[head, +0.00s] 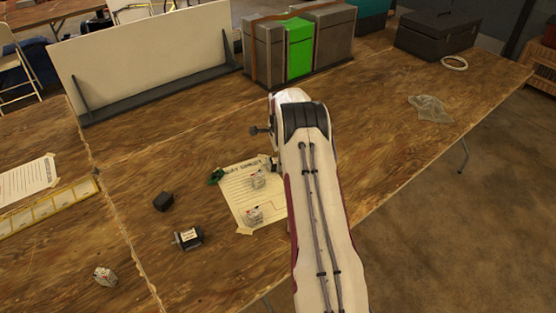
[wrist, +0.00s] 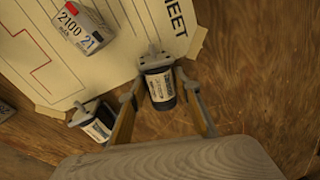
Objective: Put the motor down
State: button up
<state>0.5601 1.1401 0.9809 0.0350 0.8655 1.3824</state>
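In the wrist view, a motor (wrist: 160,88) with a dark body, white label and pale metal end sits between the fingertips of my gripper (wrist: 158,80). Both fingers press its sides. I cannot tell whether it touches the table below. A second, similar motor (wrist: 95,122) lies just left of the left finger, near a taped corner of the sheet. In the head view my arm hides the held motor and most of the gripper.
The printed sheet (head: 237,202) is taped to the wooden table (head: 400,130). It bears small pale blocks, one (wrist: 83,30) marked 2100. Bins (head: 300,45) and a white panel (head: 145,55) stand behind.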

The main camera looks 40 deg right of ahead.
jog(key=shift+o, duration=0.6)
jog(key=shift+r, duration=0.15)
jog(key=shift+s+a+r, duration=0.1)
jog(key=shift+s+r, duration=0.1)
jog(key=shift+r, duration=1)
jog(key=shift+s+a+r, duration=0.1)
jog(key=shift+s+r, duration=0.05)
jog(key=shift+r, duration=1.1)
jog(key=shift+s+r, duration=0.2)
jog(key=shift+r, duration=1)
jog(key=shift+r, duration=0.1)
